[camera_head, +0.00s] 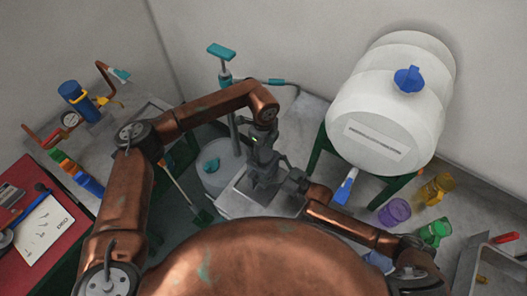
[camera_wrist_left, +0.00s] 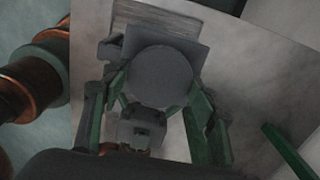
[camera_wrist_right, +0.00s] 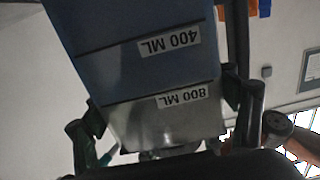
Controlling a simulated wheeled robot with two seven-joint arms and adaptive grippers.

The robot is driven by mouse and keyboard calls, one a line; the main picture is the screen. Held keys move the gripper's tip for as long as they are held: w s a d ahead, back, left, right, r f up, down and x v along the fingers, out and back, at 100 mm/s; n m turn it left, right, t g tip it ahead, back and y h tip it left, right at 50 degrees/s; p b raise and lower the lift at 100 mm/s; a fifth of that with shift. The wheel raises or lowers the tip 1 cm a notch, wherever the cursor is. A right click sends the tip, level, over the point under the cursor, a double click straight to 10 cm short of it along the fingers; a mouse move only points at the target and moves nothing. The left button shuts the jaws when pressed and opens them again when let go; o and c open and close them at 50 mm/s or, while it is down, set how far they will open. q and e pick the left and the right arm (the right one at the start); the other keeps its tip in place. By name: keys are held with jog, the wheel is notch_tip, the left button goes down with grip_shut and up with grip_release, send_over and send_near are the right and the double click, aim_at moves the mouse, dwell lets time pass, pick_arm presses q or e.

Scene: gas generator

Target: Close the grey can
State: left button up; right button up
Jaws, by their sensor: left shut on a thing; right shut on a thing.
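The grey can (camera_wrist_right: 150,50) fills the upper part of the right wrist view, with upside-down marks for 400 and 800 ML. My right gripper (camera_wrist_right: 165,125) has its fingers on both sides of it and is shut on it. In the left wrist view a round grey lid (camera_wrist_left: 160,75) lies between the green-edged fingers of my left gripper (camera_wrist_left: 160,100), which is shut on it. The lid overlaps the square top of the can (camera_wrist_left: 195,45); whether they touch I cannot tell. In the head view, my left gripper (camera_head: 262,145) is above my right gripper (camera_head: 288,183), and they largely hide the can.
A large white tank (camera_head: 380,115) on a green stand is at the right. A pale blue container (camera_head: 218,178) stands left of the grippers. Purple (camera_head: 395,211), green (camera_head: 435,232) and yellow (camera_head: 437,188) pieces lie at the right.

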pick_arm(q)
jog(key=c, duration=0.3)
jog(key=m, duration=0.5)
jog(key=shift+m, duration=0.4)
jog(key=shift+c, duration=0.2)
jog(key=m, duration=0.3)
jog(key=shift+m, duration=0.4)
jog(key=m, duration=0.5)
jog(key=shift+w+m, duration=0.1)
jog(key=shift+m, duration=0.3)
jog(key=m, duration=0.3)
jog(key=shift+m, duration=0.4)
jog(key=m, duration=0.3)
jog(key=shift+m, duration=0.4)
jog(key=m, duration=0.5)
jog(key=shift+m, duration=0.4)
jog(key=m, duration=0.8)
jog(key=shift+m, duration=0.3)
jog(key=o, duration=1.3)
jog(key=shift+f, duration=0.1)
